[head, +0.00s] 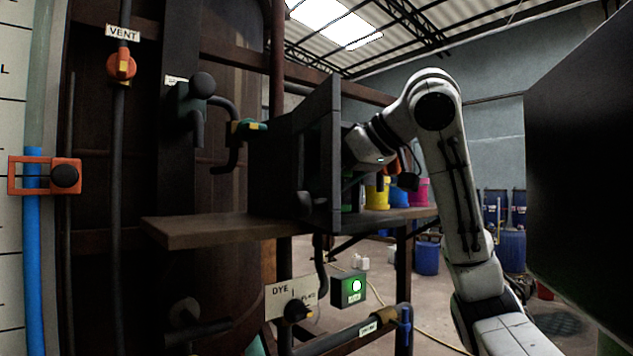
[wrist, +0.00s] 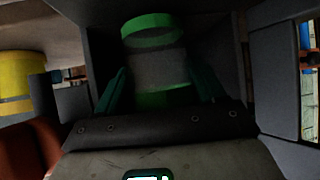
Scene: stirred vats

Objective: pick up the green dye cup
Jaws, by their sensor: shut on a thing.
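The green dye cup (wrist: 158,66) is in the middle of the wrist view, a grey body with green bands at its rim and lower part. My gripper (wrist: 159,84) is shut on the green cup, its two dark teal fingers on either side of it. The cup is inside a dark open-fronted box (head: 322,150), seen around it in the wrist view. In the head view only a small green patch shows at the box's edge; the box and my arm hide most of the cup and the fingers. I cannot tell whether the cup touches the box floor.
A yellow cup (head: 376,193) stands just outside the box, with blue (head: 397,197) and magenta (head: 418,191) cups to its right on the shelf (head: 215,231). The yellow one also shows left in the wrist view (wrist: 22,78). A large dark panel (head: 585,170) stands at right.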

